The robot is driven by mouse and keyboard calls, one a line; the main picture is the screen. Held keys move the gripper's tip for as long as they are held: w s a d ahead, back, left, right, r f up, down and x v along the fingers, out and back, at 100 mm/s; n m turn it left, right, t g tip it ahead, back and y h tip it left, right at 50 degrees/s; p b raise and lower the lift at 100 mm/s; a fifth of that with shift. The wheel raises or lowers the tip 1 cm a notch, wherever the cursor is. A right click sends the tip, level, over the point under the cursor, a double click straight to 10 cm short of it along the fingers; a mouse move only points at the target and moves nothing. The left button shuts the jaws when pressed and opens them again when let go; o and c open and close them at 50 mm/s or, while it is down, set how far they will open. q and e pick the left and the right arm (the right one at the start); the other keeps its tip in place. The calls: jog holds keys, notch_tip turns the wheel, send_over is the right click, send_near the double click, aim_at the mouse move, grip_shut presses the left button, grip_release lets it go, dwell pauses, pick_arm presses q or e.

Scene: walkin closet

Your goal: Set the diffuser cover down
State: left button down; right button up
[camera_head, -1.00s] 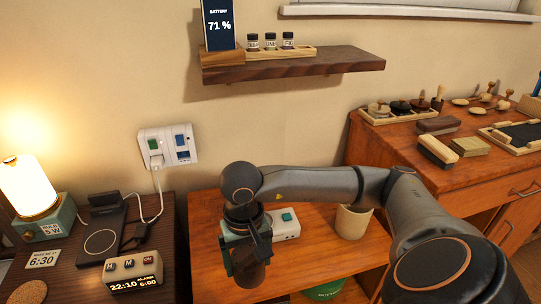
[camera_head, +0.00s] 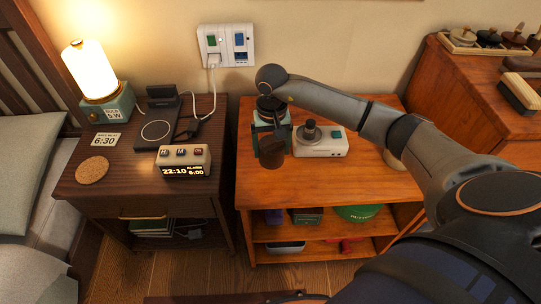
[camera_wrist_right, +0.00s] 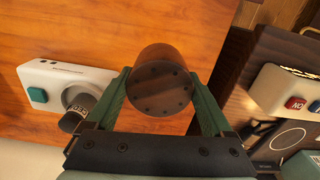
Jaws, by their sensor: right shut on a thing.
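The diffuser cover (camera_head: 271,155) is a dark brown cylinder. In the right wrist view its round end with small holes (camera_wrist_right: 162,90) faces the camera. My right gripper (camera_head: 270,132) is shut on it, with a green finger on each side in the wrist view. It is over the left part of the orange-brown cabinet top (camera_head: 365,180); I cannot tell whether the cover touches the wood. My left gripper is not in view.
The dark nightstand (camera_head: 130,189) to the left holds a lamp (camera_head: 88,70), a charging stand (camera_head: 157,130), an alarm clock (camera_head: 184,162) and a cork coaster (camera_head: 92,170). A beige cup (camera_head: 391,160) is partly behind my arm. The front cabinet top is clear.

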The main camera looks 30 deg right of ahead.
jog(key=shift+w+d+f, duration=0.1)
jog(key=shift+w+f, duration=0.4)
jog(key=shift+f, duration=0.2)
notch_tip(320, 180, down, 3)
jog(key=shift+r+b, duration=0.1)
jog(key=shift+b, duration=0.2)
